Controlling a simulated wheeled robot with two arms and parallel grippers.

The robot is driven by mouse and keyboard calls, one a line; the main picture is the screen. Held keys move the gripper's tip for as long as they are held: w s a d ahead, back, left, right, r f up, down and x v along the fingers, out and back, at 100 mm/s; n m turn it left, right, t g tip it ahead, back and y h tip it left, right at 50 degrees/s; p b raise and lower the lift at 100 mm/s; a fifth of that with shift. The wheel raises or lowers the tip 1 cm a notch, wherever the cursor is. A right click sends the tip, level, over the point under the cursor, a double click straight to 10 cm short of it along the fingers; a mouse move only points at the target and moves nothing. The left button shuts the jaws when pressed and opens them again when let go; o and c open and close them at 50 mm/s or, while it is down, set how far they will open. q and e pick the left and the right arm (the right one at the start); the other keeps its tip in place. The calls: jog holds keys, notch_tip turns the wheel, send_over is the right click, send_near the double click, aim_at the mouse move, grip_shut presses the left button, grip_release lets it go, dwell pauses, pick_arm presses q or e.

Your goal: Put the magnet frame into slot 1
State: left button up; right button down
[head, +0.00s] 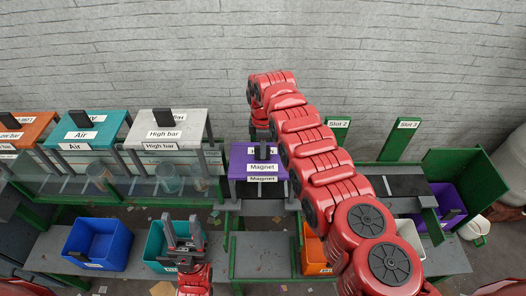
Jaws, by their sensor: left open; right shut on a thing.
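The purple magnet frame (242,168), labelled "Magnet", is at the middle of the view, with a black handle on top. My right gripper (262,136) reaches down from above and is shut on that handle; its fingertips are partly hidden. The frame looks level, and I cannot tell whether its legs touch anything below. No slot 1 sign shows; my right arm covers the area left of the slot 2 sign (338,125). My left gripper (184,230) is open and empty, low in the view by the teal bin.
Orange (27,125), teal "Air" (85,124) and white "High bar" (168,122) frames stand at left over a clear-sided belt. Blue (98,240) and teal (155,245) bins stand in front. The slot 3 sign (405,135) and a purple bin (450,200) are at right.

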jog(key=shift+r, duration=0.15)
jog(key=c, duration=0.8)
grip_release()
jog(key=shift+c, duration=0.2)
notch_tip(320, 180, up, 7)
jog(key=b, duration=0.3)
notch_tip(320, 180, up, 3)
jog(key=shift+a+f+b, duration=0.15)
jog(key=shift+b, duration=0.15)
jog(key=shift+s+d+r+p, duration=0.1)
jog(key=shift+r+p, duration=0.4)
jog(key=shift+r, duration=0.1)
jog(key=shift+s+d+r+p, duration=0.1)
jog(key=shift+r+p, duration=0.4)
jog(key=shift+r, duration=0.05)
